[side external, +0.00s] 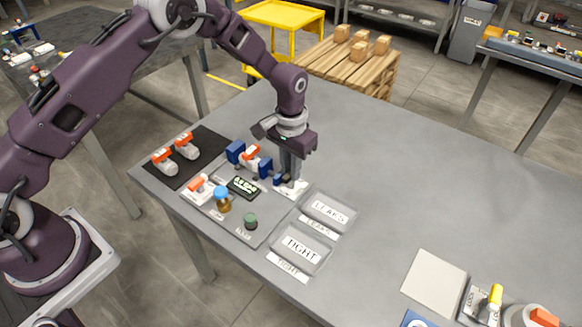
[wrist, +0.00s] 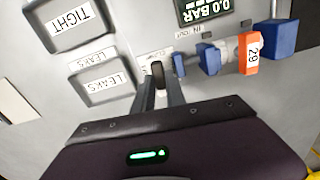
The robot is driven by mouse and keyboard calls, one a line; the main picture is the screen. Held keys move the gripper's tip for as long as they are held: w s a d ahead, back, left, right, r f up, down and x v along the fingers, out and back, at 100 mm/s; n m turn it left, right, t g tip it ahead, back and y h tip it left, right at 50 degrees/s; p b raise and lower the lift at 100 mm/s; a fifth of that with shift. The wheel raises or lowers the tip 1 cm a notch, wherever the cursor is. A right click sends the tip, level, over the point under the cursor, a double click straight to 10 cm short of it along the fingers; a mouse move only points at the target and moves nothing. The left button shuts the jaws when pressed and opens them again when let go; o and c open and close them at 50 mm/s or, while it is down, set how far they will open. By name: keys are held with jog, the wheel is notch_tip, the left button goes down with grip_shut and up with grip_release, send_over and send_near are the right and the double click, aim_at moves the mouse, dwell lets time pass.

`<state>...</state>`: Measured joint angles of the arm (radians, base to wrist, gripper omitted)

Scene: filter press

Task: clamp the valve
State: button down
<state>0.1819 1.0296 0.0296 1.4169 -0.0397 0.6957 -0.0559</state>
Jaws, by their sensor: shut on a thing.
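A valve with an orange handle (side external: 251,154) sits between the blue jaws of the clamp (side external: 235,151). In the wrist view the valve's orange part (wrist: 249,53) reads 29. One blue jaw (wrist: 283,38) is at its right and another blue jaw (wrist: 208,58) at its left. I cannot tell whether both jaws touch the valve. My gripper (side external: 289,180) points down at the clamp's right end. In the wrist view its fingers (wrist: 160,88) are shut on a dark round knob (wrist: 158,74), in line with the jaws. The fingers partly hide the knob.
The display (wrist: 206,10) reads 0.0 BAR. Trays marked LEAKS (side external: 328,209) and TIGHT (side external: 301,246) lie right of the fixture. Two orange-handled valves (side external: 175,152) lie on a black mat; another (side external: 199,186) stands by a blue-topped brass fitting (side external: 222,199) and green button (side external: 251,221).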

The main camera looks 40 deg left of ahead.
jog(key=shift+n, duration=0.6)
jog(key=c, duration=1.4)
grip_release()
jog(key=shift+o, duration=0.2)
notch_tip(320, 180, up, 7)
jog(key=shift+r, duration=0.1)
